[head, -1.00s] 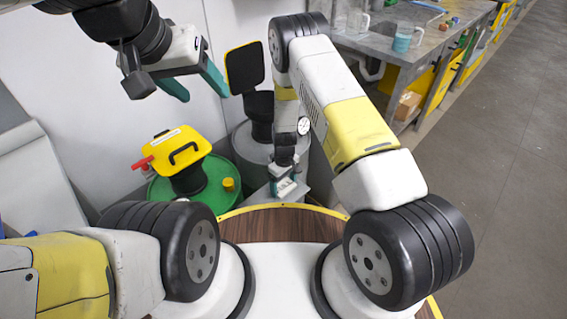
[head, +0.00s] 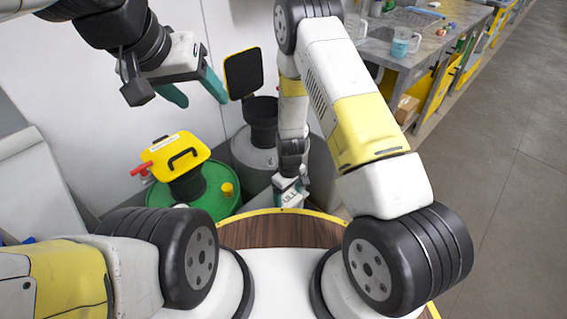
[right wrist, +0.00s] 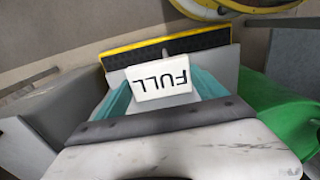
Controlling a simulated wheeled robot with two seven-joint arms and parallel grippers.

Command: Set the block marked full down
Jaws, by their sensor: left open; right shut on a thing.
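The white block marked FULL (right wrist: 158,80) is held between the teal fingers of my right gripper (right wrist: 162,88). Its lettering is upside down in the right wrist view. In the head view my right gripper (head: 288,180) is low beyond the round wooden top, and part of the block's lettering (head: 291,197) shows. A light grey surface (right wrist: 218,65) lies behind the block in the wrist view; I cannot tell whether the block touches it. My left gripper (head: 198,88) is open and empty, high at the left.
A workbench (head: 405,50) with mugs is at upper right. Floor at right is clear.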

